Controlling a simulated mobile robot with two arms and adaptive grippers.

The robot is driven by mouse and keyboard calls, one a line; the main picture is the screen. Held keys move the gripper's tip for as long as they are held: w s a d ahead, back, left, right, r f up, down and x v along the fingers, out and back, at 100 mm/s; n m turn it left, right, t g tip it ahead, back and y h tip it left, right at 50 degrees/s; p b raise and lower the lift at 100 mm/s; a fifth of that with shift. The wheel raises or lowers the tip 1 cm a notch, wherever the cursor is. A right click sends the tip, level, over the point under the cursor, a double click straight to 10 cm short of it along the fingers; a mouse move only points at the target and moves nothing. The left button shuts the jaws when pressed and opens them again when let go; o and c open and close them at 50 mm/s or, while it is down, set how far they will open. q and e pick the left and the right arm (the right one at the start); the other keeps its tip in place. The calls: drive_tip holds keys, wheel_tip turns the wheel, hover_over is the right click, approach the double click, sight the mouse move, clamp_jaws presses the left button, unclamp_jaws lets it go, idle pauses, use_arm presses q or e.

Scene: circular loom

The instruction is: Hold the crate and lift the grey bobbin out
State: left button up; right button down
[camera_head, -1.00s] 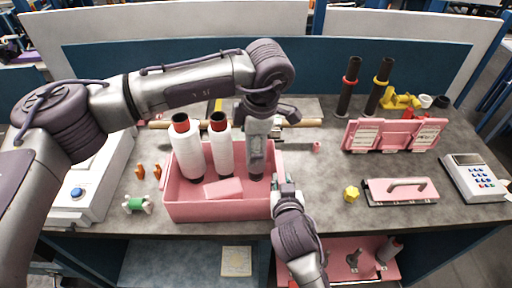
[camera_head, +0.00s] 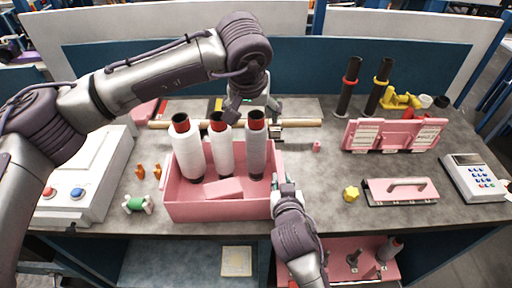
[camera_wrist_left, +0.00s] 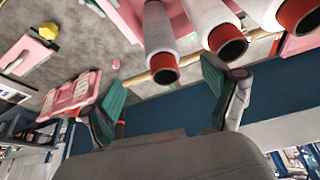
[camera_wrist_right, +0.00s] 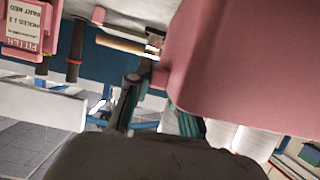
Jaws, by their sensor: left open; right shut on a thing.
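The pink crate (camera_head: 215,210) stands on the table with three tall bobbins upright in it. The rightmost bobbin (camera_head: 256,150) looks slightly greyer than the two white ones, with a red band and dark top; I take it for the grey bobbin. It also shows in the left wrist view (camera_wrist_left: 158,35). My left gripper (camera_head: 236,112) is open and empty, above and behind the bobbins, apart from them. Its spread fingers show in the left wrist view (camera_wrist_left: 168,95). My right gripper (camera_head: 280,184) is shut on the crate's right wall, which fills much of the right wrist view (camera_wrist_right: 240,60).
A pink block (camera_head: 223,188) lies in the crate's front. The white bobbins (camera_head: 187,150) (camera_head: 222,148) stand left of the grey one. A wooden rod (camera_head: 300,123) lies behind. A yellow knob (camera_head: 351,194) and pink handled plate (camera_head: 400,190) are to the right.

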sight(256, 135)
use_arm(q)
drive_tip(key=x, duration=1.2)
drive_tip(key=shift+r, duration=0.15)
clamp_jaws()
idle(0.3)
